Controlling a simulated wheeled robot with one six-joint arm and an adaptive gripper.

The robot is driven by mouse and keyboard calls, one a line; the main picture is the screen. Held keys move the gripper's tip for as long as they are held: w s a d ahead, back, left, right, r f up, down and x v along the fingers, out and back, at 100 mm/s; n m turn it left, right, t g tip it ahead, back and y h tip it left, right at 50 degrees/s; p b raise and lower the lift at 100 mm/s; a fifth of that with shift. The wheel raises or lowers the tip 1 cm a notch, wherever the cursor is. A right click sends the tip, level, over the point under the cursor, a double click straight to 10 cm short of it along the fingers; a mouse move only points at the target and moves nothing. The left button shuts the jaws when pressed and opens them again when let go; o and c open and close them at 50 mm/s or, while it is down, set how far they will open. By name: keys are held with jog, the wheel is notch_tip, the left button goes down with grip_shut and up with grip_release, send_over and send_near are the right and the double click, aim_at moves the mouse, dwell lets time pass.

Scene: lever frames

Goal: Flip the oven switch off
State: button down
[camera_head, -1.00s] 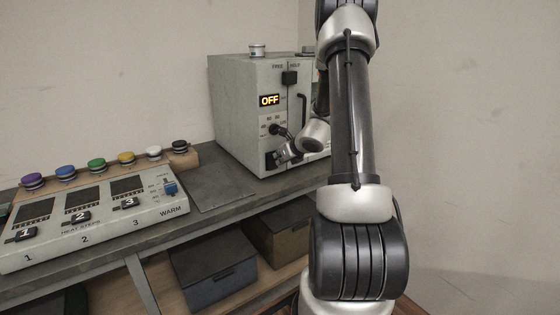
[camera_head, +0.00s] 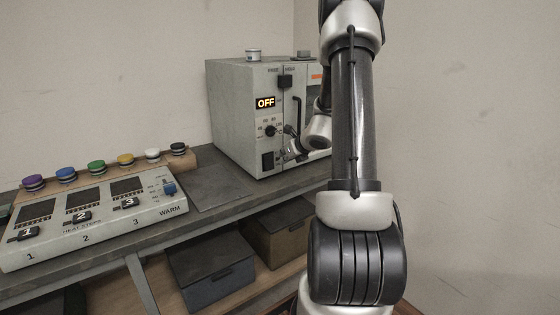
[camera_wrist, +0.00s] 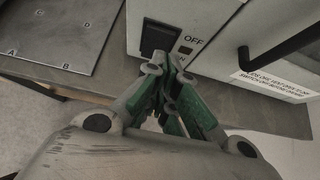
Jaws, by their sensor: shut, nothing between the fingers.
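The oven (camera_head: 232,115) is a grey box at the back of the bench, and its lit display (camera_head: 265,102) reads OFF. The black oven switch (camera_head: 267,161) sits low on the front panel. In the wrist view the switch (camera_wrist: 160,36) is a dark rocker in a recess, with the printed word OFF to its right. My gripper (camera_wrist: 167,66) is shut and empty, its green-sided fingers together just below the switch in that picture. In the head view my gripper (camera_head: 287,153) is just right of the switch, apart from it and partly hidden by my arm.
A black knob (camera_head: 270,131) and a dark door handle (camera_head: 298,114) are on the oven front. A dark plate (camera_head: 215,190) lies on the bench left of the oven. A heat-step panel (camera_head: 130,226) with several coloured knobs behind it stands further left.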

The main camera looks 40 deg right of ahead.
jog(key=w+r+v, duration=0.1)
jog(key=v, duration=0.7)
jog(key=shift+r, duration=0.25)
jog(key=shift+w, duration=0.1)
